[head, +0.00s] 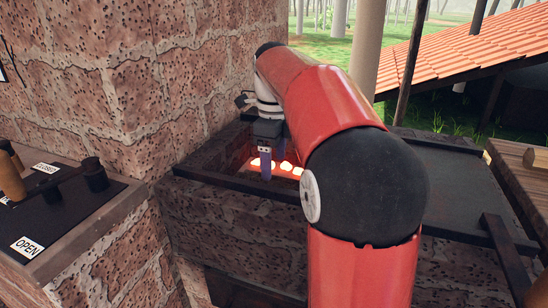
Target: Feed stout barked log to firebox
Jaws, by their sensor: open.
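The firebox (195,172) is a stone-block structure with an open top, and orange-white embers glow inside it. My gripper (272,164) points down over the opening, its fingertips level with or just inside the rim. The fingers are apart and I see nothing between them. A brown log end (537,158) shows at the right picture edge, resting on a wooden bench; only part of it is in view, so I cannot tell if it is the stout barked log. My arm hides the right part of the opening.
A dark flat plate (450,172) lies on the firebox top to the right of my arm. The wooden bench (512,183) stands at the far right. At left, a dark panel (60,215) carries OPEN and CLOSED labels and a lever. A stone wall (130,75) rises behind it.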

